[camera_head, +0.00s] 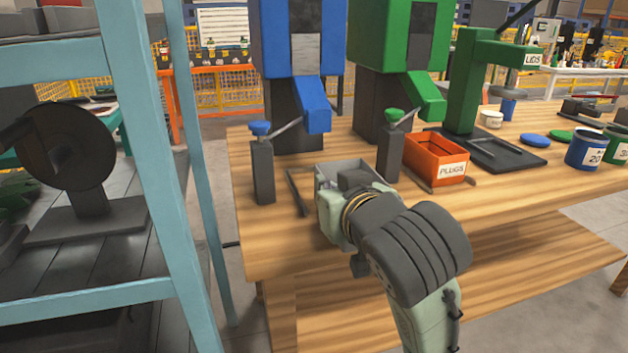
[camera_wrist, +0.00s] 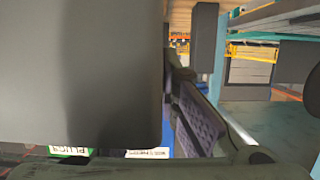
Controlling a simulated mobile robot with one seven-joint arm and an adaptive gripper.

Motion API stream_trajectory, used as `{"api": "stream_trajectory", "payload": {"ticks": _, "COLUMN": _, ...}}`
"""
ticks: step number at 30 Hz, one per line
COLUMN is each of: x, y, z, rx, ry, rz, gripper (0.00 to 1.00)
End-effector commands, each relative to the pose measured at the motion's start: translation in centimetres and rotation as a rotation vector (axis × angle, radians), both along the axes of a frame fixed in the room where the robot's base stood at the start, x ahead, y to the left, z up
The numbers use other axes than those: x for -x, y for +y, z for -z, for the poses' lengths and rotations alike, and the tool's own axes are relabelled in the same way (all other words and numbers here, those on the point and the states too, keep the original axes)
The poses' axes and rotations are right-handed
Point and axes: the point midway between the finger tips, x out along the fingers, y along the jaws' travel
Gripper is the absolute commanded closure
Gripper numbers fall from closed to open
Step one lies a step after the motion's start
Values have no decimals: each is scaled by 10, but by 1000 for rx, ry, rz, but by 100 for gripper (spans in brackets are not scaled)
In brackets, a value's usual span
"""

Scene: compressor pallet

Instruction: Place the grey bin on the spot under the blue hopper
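The grey bin (camera_head: 352,167) is in the head view, in front of the blue hopper (camera_head: 303,40) and its spout (camera_head: 313,104). It is close to the right of a dark bracket-like strip (camera_head: 297,192) on the table. My gripper (camera_head: 350,185) is at the bin's near side and hides much of it. Whether the bin rests on the table or hangs just above it is unclear. In the wrist view, a large dark grey surface fills the left, and one ridged finger pad (camera_wrist: 197,118) shows beside it. The grip itself is hidden.
Dark posts with blue (camera_head: 261,165) and green (camera_head: 391,150) knobs flank the bin area. An orange PLUGS bin (camera_head: 436,158) stands to the right, below the green hopper (camera_head: 400,40). A teal frame (camera_head: 160,150) rises at the left. The front table strip is bare.

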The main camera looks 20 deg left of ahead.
Motion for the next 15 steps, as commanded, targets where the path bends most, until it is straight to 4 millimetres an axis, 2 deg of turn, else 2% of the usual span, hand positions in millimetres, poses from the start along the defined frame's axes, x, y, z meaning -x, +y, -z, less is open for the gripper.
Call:
{"api": "stream_trajectory", "payload": {"ticks": 4, "x": -5, "y": 6, "z": -6, "rx": -10, "ry": 3, "rz": -7, "gripper": 100}}
{"api": "stream_trajectory", "payload": {"ticks": 9, "x": -23, "y": 20, "z": -6, "rx": -3, "ry": 11, "rz": -8, "gripper": 100}}
{"api": "stream_trajectory", "payload": {"ticks": 15, "x": -40, "y": 27, "z": -9, "rx": -3, "ry": 8, "rz": -3, "gripper": 100}}
